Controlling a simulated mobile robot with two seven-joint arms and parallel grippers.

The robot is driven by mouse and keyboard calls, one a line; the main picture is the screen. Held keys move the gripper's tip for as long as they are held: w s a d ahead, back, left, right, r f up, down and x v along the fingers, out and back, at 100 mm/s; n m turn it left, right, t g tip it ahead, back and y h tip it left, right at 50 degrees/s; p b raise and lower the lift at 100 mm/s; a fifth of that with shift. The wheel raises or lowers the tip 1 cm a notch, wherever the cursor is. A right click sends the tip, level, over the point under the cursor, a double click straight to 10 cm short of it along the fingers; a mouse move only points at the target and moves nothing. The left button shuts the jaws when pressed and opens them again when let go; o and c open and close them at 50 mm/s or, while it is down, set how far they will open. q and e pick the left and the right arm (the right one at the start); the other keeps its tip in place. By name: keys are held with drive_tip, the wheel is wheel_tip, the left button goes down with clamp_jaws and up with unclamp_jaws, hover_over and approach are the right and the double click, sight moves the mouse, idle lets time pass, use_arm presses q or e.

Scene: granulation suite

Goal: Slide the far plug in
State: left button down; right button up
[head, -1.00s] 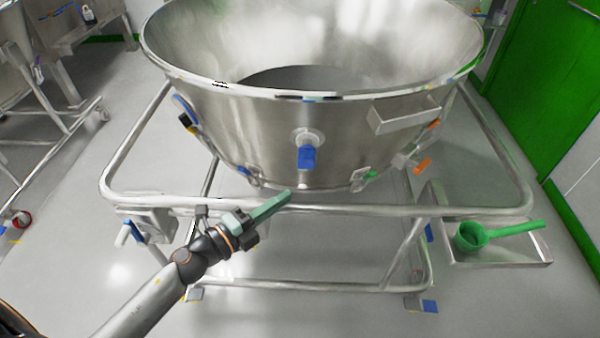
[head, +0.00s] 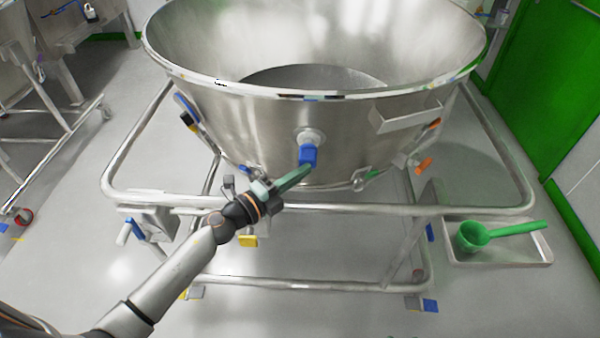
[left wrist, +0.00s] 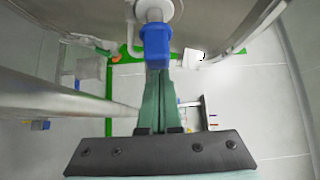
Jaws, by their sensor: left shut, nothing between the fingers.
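A blue plug (head: 308,154) sits on a round pale port in the front wall of the steel bowl (head: 250,130). It also shows in the left wrist view (left wrist: 155,45), hanging from the port. My left gripper (head: 305,170), with long green fingers, is shut and empty. Its tips are right at the lower end of the blue plug; I cannot tell whether they touch it. In the left wrist view the closed fingers (left wrist: 158,78) point at the plug, which covers their tips. I cannot tell whether this is the far plug. My right gripper is not in view.
Orange (head: 424,164) and blue parts sit on the bowl's sides. A green scoop (head: 472,238) lies in a tray (head: 500,258) at right.

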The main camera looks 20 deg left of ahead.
sight(301, 162)
use_arm(q)
drive_tip(key=w, duration=0.1)
drive_tip(key=w+a, duration=0.1)
drive_tip(key=w, duration=0.1)
drive_tip(key=shift+w, duration=0.2)
drive_tip(key=shift+w+a+r, duration=0.1)
drive_tip(key=shift+a+r, duration=0.05)
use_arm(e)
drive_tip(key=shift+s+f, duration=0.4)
use_arm(q)
drive_tip(key=shift+r, duration=0.1)
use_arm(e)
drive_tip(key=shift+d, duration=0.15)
